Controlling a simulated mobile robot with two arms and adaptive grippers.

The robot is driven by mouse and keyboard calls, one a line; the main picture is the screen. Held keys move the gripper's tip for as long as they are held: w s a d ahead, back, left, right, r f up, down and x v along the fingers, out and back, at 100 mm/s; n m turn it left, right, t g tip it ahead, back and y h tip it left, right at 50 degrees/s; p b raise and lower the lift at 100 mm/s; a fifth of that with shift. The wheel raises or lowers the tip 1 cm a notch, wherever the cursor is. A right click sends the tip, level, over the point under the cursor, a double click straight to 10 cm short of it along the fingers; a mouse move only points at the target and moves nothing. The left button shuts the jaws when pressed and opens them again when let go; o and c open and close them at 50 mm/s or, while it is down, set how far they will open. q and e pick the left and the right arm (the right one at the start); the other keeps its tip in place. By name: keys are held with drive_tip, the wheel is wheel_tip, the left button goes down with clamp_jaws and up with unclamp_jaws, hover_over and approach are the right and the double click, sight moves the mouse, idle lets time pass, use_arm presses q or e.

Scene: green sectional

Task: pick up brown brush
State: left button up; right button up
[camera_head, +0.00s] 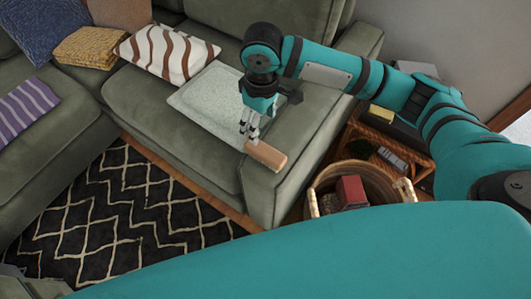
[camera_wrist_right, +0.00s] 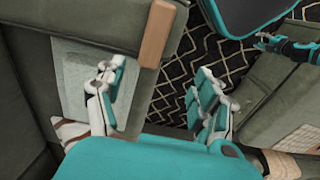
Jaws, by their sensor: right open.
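The brown brush (camera_head: 265,155) looks like a plain light-brown block. It lies on the front part of the green sofa seat, near the armrest, in the head view. In the right wrist view the brown brush (camera_wrist_right: 158,35) lies beyond the fingertips, at the top middle. My right gripper (camera_head: 248,130) points down just behind the brush. Its fingers (camera_wrist_right: 157,75) are spread with nothing between them, and they appear apart from the brush. A teal and black part at the upper right of the wrist view, perhaps my left gripper (camera_wrist_right: 285,44), is too small to read.
A pale textured throw (camera_head: 205,105) lies on the seat under my right gripper. Cushions, including a wavy-striped one (camera_head: 165,53), line the sofa. A wicker basket (camera_head: 325,185) holding a red item (camera_head: 350,190) stands beside the armrest (camera_head: 300,140). A patterned rug (camera_head: 110,215) covers the floor.

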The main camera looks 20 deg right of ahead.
drive_tip(key=b, duration=0.1)
approach(265, 150)
drive_tip(key=f, duration=0.6)
drive_tip(key=shift+w+a+f, duration=0.2)
drive_tip(key=shift+a+f, duration=0.1)
drive_tip(key=shift+f, duration=0.05)
drive_tip(key=shift+s+d+f, duration=0.1)
drive_tip(key=shift+f, duration=1.3)
drive_tip(key=shift+d+f, duration=0.1)
drive_tip(key=shift+f, duration=1.35)
drive_tip(key=shift+r, duration=0.1)
drive_tip(key=c, duration=1.3)
drive_tip(key=shift+c, duration=0.2)
drive_tip(key=shift+r, duration=0.1)
